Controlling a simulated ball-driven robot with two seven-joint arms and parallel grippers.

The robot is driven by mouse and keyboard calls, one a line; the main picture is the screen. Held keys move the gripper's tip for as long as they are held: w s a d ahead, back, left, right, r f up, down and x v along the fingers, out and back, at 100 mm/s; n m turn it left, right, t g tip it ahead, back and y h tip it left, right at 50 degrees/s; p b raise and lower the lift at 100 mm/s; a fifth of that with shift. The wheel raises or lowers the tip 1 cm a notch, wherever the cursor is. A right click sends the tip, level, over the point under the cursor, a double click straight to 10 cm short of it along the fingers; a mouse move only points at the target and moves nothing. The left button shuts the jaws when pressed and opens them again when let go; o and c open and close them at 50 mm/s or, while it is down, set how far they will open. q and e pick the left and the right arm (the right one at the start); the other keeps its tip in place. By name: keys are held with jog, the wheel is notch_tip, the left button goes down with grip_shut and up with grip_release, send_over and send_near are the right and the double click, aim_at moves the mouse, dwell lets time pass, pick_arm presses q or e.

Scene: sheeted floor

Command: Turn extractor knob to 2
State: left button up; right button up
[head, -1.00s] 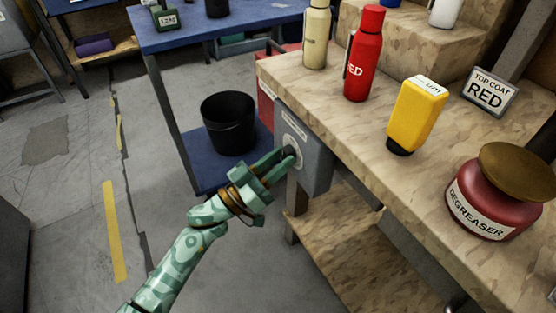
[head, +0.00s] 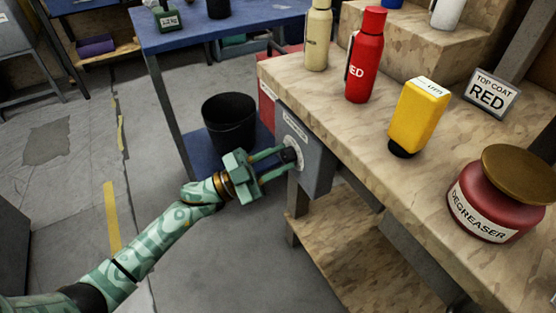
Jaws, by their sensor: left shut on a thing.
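The extractor control is a grey box (head: 316,168) fixed to the end of the workbench, under the top. A label (head: 294,126) is on its upper face, too small to read surely. A pale round dial (head: 299,150) sits on the face, with a dark knob (head: 288,155) in front of it. My left gripper (head: 286,160) has its two green fingers on either side of the knob and is shut on it. The fingers partly cover the dial, and I cannot read its numbers or the pointer. My right gripper is not in view.
A black bin (head: 229,123) stands behind the gripper. The floor at left is mostly clear.

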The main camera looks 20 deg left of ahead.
pick_arm(q)
jog(key=m+g, duration=0.2)
jog(key=m, duration=0.1)
jog(key=shift+a+m+h, duration=0.1)
jog(key=shift+m+h, duration=0.3)
jog(key=shift+w+r+m+g, duration=0.1)
jog(key=shift+m+g, duration=0.3)
jog(key=shift+m, duration=0.6)
jog(key=shift+m+g+p, duration=0.3)
jog(key=shift+m, duration=0.5)
jog(key=shift+a+r+m, duration=0.1)
jog(key=shift+m, duration=0.4)
jog(key=shift+m+g, duration=0.5)
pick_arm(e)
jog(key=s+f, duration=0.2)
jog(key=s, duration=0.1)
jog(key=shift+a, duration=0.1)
pick_arm(q)
jog(key=o, duration=1)
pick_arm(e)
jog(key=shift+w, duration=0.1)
